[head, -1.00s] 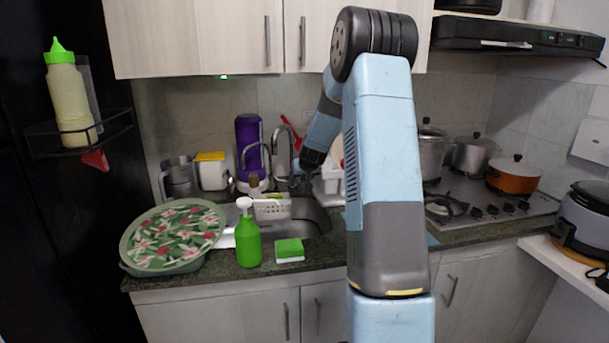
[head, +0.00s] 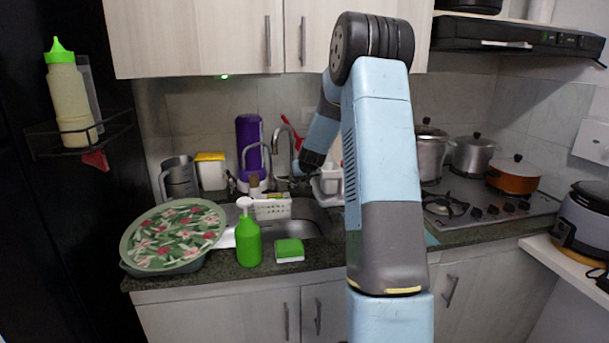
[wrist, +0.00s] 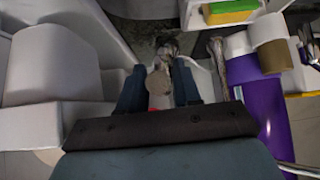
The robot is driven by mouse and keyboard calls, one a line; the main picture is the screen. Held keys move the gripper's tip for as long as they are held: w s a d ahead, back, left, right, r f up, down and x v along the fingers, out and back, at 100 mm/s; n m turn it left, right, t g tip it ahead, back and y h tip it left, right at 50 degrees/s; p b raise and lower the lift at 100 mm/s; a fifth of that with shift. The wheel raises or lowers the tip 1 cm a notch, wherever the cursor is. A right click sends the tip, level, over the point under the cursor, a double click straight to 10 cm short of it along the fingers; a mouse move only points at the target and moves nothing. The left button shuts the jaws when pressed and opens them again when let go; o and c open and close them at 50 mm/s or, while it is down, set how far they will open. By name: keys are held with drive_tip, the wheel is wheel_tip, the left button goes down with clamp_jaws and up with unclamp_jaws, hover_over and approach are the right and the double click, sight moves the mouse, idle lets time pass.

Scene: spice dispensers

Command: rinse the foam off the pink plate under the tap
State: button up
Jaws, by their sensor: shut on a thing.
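I cannot make out a pink plate or foam in either view. The tap (head: 291,150) is a curved chrome spout behind the sink (head: 312,222). My gripper (wrist: 160,84) is at the tap's base, and in the head view it is mostly hidden by its own dark wrist. In the wrist view its two dark fingers are either side of a small round beige piece (wrist: 158,82), with chrome tap metal (wrist: 166,47) just beyond. The gripper is shut on this piece, which looks like the tap's knob, though I cannot be sure.
A white slotted basket (head: 271,209) sits at the sink. A green soap bottle (head: 248,242) and a sponge (head: 289,250) stand on the front counter. A floral-lidded basin (head: 172,235) is at left. A purple dispenser (head: 249,140) stands behind the sink, pots (head: 472,153) at right.

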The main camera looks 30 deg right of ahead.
drive_tip(key=shift+w+d+r, duration=0.15)
drive_tip(key=shift+r, duration=0.55)
drive_tip(key=shift+c, duration=0.2)
drive_tip(key=o, duration=0.9)
drive_tip(key=v, duration=0.7)
